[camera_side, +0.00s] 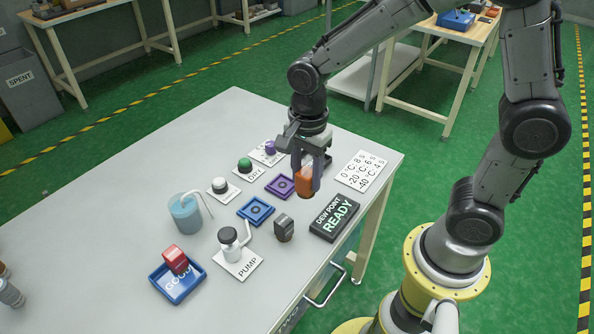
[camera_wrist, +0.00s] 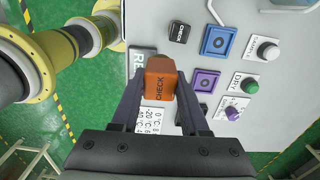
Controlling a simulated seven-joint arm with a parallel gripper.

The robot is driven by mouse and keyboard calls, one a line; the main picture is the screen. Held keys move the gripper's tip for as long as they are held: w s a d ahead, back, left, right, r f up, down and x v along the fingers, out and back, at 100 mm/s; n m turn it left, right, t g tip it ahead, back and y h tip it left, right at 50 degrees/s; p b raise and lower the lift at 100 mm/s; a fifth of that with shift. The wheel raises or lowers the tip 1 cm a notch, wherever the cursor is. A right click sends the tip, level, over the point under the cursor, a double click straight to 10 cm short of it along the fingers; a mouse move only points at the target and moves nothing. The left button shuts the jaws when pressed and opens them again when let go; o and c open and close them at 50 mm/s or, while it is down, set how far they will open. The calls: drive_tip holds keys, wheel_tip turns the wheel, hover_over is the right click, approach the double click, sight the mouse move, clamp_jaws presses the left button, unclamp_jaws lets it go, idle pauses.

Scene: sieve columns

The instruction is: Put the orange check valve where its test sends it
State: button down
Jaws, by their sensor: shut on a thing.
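The orange check valve (camera_side: 304,182) is held between the fingers of my gripper (camera_side: 306,186), above the table near its right end. A purple square fixture (camera_side: 280,186) lies just left of the valve in the side view, with a blue square fixture (camera_side: 255,211) nearer the front. Both look empty. The black display (camera_side: 335,218) reads DEW POINT READY. A white card (camera_side: 360,170) lists 0, -20 and -40 °C lines.
A red valve (camera_side: 176,259) sits in the blue GOOD tray (camera_side: 180,292). White (camera_side: 220,184), green DRY (camera_side: 245,164) and purple (camera_side: 269,147) knobs line the back. A beaker (camera_side: 186,214) stands left. A SPENT bin (camera_side: 22,95) is far left.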

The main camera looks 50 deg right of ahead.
drive_tip(key=shift+s+d+n, duration=0.15)
drive_tip(key=shift+d+n, duration=0.05)
drive_tip(key=shift+n, duration=0.6)
drive_tip(key=s+d+m, duration=0.2)
drive_tip(key=d, duration=1.2)
approach(311, 162)
drive_tip(key=s+a, duration=0.2)
drive_tip(key=s, duration=0.1)
drive_tip(key=shift+s+a+f, duration=0.1)
drive_tip(key=shift+s+a, duration=0.1)
drive_tip(key=shift+a, duration=0.15)
drive_tip(key=shift+w+d+f, duration=0.15)
drive_tip(key=shift+w+f, duration=0.35)
drive_tip(key=shift+f, duration=1.65)
drive_tip(key=shift+f, duration=0.1)
